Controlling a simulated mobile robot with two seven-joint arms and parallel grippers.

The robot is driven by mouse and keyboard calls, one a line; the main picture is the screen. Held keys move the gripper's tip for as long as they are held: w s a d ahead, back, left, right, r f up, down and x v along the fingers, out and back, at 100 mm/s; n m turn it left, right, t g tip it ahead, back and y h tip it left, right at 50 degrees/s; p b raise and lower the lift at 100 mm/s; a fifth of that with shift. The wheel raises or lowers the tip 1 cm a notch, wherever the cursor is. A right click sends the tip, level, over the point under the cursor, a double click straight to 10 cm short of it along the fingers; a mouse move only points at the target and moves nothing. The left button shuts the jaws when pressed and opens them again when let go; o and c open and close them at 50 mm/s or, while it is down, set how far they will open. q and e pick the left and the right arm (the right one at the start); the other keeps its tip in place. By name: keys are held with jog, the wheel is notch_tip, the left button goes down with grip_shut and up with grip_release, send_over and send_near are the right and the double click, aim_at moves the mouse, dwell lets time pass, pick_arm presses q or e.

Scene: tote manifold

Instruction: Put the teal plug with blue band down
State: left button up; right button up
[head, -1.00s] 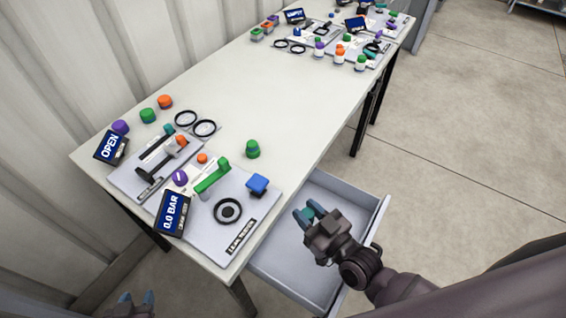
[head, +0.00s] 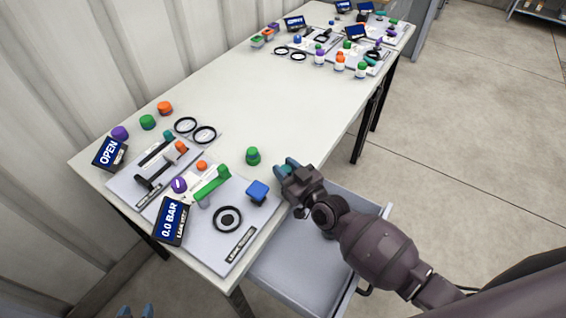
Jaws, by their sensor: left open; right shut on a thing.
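My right gripper (head: 285,168) is shut on the teal plug with blue band (head: 282,171). It is at the table's right edge, just right of the blue square-topped knob and below right of a green plug. Only a bit of teal shows between the fingers, and I cannot make out the blue band. Whether the plug touches the table is hard to tell. My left gripper (head: 136,311) is open at the bottom edge, below the table, with only its fingertips in view.
The white table (head: 255,110) has a wide clear middle. Near its front are a green plug (head: 252,156), a blue knob (head: 257,191), a green lever (head: 212,187), black rings (head: 204,135) and a gauge display (head: 171,219). An open grey drawer (head: 300,262) sticks out below.

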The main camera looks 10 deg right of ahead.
jog(key=shift+w+a, duration=0.1)
jog(key=shift+w, duration=0.55)
jog(key=shift+w+r, duration=0.15)
jog(key=shift+w, duration=0.15)
jog(key=shift+f, duration=0.35)
jog(key=o, duration=0.9)
jog(key=shift+r, duration=0.1)
